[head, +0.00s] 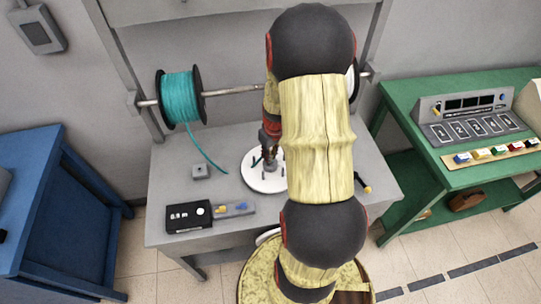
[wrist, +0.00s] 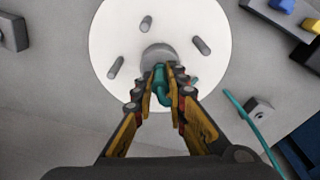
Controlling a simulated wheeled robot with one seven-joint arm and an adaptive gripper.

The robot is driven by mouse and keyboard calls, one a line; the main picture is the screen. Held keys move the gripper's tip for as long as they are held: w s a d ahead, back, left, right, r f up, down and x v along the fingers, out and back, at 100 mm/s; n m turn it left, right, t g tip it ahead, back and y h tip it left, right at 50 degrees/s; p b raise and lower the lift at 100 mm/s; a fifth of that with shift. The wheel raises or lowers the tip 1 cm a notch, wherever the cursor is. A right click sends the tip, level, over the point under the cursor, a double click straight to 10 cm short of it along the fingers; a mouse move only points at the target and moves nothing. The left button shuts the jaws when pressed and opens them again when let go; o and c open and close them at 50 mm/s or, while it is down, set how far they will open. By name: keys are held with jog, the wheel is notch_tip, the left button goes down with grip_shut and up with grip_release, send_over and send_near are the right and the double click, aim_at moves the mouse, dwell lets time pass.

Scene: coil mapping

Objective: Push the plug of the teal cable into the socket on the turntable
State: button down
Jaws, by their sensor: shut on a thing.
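The white turntable (head: 252,181) sits on the grey bench; the wrist view shows its disc (wrist: 115,30) with several grey pegs and a thicker grey hub (wrist: 157,52) near the middle. My gripper (head: 269,148) is low over the turntable. In the wrist view its fingers (wrist: 160,76) are shut on the teal plug (wrist: 161,88), close to the hub. I cannot tell whether plug and hub touch. I cannot make out the socket opening. The teal cable (head: 207,153) runs down from its spool; a stretch shows in the wrist view (wrist: 247,122).
The teal spool (head: 179,98) hangs on a rod at the back left. A small grey block (head: 201,172) and a black box with a display (head: 188,217) stand on the bench. A green table (head: 470,172) is at the right, a blue one (head: 35,195) at the left.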

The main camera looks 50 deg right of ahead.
jog(key=shift+f, duration=0.1)
jog(key=c, duration=1.8)
grip_release()
jog(key=shift+o, duration=0.4)
notch_tip(320, 180, up, 12)
jog(key=s, duration=0.1)
jog(key=shift+s+a, duration=0.2)
jog(key=shift+a, duration=0.05)
